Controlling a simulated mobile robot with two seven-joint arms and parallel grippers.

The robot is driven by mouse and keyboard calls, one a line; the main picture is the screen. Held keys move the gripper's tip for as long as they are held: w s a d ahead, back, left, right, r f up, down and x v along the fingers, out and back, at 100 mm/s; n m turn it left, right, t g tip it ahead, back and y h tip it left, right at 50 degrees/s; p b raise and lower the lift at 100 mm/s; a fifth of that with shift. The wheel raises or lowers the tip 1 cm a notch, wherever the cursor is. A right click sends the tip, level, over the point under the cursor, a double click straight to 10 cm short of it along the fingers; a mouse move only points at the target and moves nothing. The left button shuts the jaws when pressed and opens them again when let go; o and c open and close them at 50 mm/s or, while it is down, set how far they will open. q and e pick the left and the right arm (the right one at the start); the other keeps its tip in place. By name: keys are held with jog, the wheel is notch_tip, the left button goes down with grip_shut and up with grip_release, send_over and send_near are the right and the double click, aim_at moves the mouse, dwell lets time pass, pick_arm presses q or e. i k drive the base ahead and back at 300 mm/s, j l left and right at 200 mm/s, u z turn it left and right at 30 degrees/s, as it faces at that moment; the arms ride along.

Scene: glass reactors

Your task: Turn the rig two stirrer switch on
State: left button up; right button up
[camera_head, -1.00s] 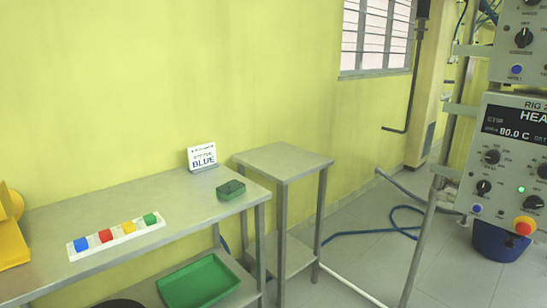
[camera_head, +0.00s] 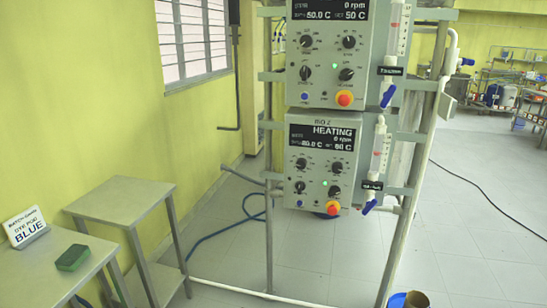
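The rig two control panel (camera_head: 319,152) is the lower of two grey boxes on a metal frame. Its black display (camera_head: 321,137) reads "HEATING" and 0 rpm, with a temperature line too small to read surely. Below it are an upper left knob (camera_head: 301,163), an upper right knob (camera_head: 336,167), a lower left knob (camera_head: 300,187) and a lower right knob (camera_head: 334,191). Their labels are too small to tell which is the stirrer switch. A green light (camera_head: 326,183) is lit. Neither of my grippers is in view.
A similar panel (camera_head: 327,55) with a red button (camera_head: 345,98) sits above. Blue-handled valves (camera_head: 369,207) hang at the right of the panels. A small metal table (camera_head: 120,200) and a bench with a "BLUE" sign (camera_head: 26,228) stand left. Floor in front is partly clear.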

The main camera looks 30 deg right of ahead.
aim_at(300, 186)
jog(key=z, duration=1.3)
